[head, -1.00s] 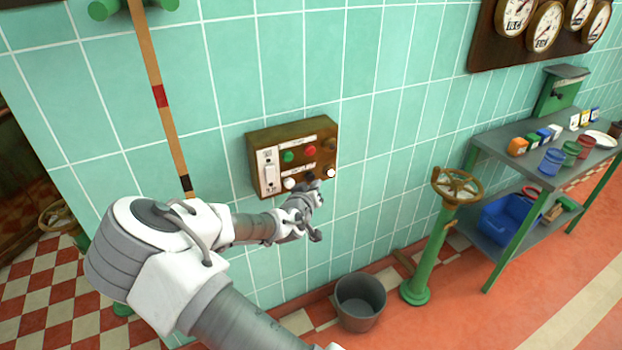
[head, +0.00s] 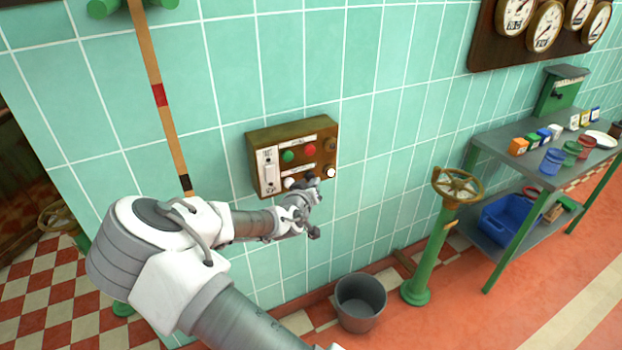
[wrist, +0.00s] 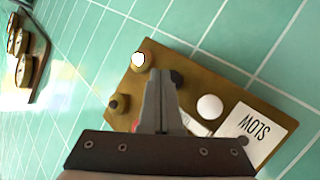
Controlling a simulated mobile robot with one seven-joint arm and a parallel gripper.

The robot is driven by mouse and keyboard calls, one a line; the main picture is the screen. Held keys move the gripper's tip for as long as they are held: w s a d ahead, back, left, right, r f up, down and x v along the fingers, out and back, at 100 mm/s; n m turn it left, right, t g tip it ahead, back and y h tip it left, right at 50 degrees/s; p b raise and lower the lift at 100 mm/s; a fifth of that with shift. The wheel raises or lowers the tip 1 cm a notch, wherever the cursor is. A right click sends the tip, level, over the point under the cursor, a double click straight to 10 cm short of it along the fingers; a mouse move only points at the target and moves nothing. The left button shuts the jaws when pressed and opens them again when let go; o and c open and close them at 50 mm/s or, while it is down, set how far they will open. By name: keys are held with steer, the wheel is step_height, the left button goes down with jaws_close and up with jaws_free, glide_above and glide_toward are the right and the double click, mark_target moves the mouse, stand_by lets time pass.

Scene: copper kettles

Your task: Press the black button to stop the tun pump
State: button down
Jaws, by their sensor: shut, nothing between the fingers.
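The brown control box (head: 262,140) is fixed to the tiled wall. It bears a green button (head: 288,156), a red button (head: 310,149), white buttons and a dark knob (head: 331,145). My gripper (head: 313,184) is at the box's lower right edge, and its fingers are shut and empty. In the wrist view the fingertips (wrist: 162,72) lie over the box face. The black button (wrist: 178,78) shows just right of the tips, partly hidden by them. I cannot tell whether they touch.
A lit white button (head: 330,172) is close right of my gripper. A wooden pole (head: 165,110) with coloured bands hangs left of the box. A grey bucket (head: 360,300), a green valve stand (head: 425,255) and a shelf table (head: 478,150) stand lower and to the right.

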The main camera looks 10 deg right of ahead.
steer(key=shift+w+a, duration=0.15)
steer(key=shift+w, duration=0.3)
stand_by(0.6)
steer(key=shift+s, duration=0.1)
steer(key=shift+s+d, duration=0.25)
steer(key=shift+s, duration=0.5)
steer(key=s, duration=0.1)
steer(key=s+d, duration=0.1)
steer(key=s, duration=0.2)
steer(key=shift+s+d, duration=0.3)
steer(key=shift+s, duration=0.05)
stand_by(0.6)
